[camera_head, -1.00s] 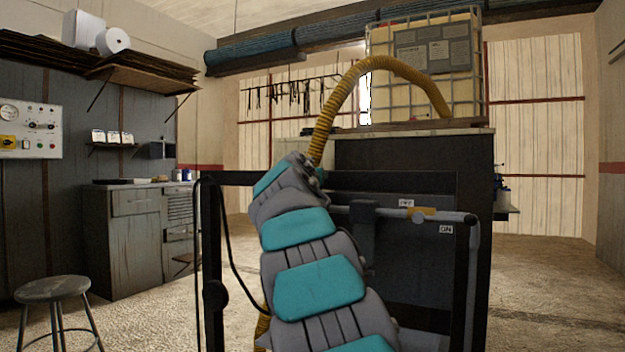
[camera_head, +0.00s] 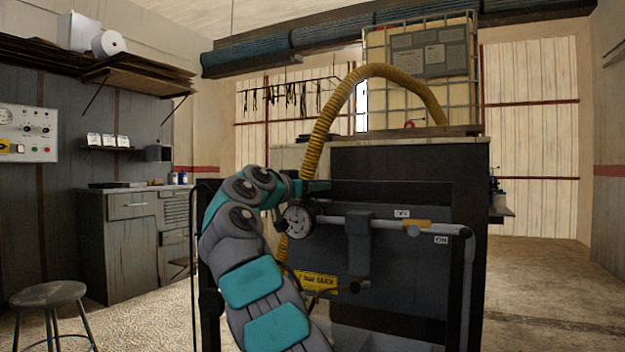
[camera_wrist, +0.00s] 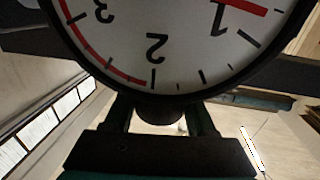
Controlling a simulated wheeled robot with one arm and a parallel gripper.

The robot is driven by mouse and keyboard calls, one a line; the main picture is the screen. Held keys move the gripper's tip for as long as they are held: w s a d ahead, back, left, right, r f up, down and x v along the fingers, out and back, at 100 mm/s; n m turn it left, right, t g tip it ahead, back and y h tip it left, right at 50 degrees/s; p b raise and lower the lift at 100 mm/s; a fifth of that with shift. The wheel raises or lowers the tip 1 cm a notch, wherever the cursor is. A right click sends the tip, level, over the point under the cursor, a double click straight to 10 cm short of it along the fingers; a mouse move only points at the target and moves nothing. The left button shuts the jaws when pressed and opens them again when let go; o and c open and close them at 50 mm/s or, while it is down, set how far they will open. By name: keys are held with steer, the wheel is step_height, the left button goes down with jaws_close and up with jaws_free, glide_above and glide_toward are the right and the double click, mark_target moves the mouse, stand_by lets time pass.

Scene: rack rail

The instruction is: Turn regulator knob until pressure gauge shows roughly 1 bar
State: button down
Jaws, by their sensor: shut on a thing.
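The pressure gauge (camera_head: 297,220) is a small white dial at the left end of a grey pipe. The wrist view shows its face close up and upside down (camera_wrist: 165,35), with numerals 1, 2 and 3 and a red arc between 2 and 3. A red pointer-like strip lies close to the 1; the dial's centre is cut off. My gripper (camera_wrist: 165,107) has a finger on each side of the dark round regulator knob (camera_wrist: 158,114) beside the gauge rim, and is shut on it. In the head view my arm hides the knob.
A dark frame (camera_head: 460,200) surrounds the pipe (camera_head: 385,224). A yellow hose (camera_head: 318,140) arches behind my arm. A stool (camera_head: 48,294) stands at left; the floor at right is open.

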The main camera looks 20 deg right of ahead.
steer(key=shift+m+g+p, duration=0.3)
steer(key=shift+g+p, duration=0.05)
steer(key=shift+g, duration=0.05)
steer(key=shift+c, duration=1.1)
jaws_free()
steer(key=shift+s, duration=0.1)
steer(key=b+v, duration=0.1)
steer(key=v, duration=0.6)
steer(key=shift+a+f+b, duration=0.1)
steer(key=shift+a+b, duration=0.25)
steer(key=shift+b, duration=0.05)
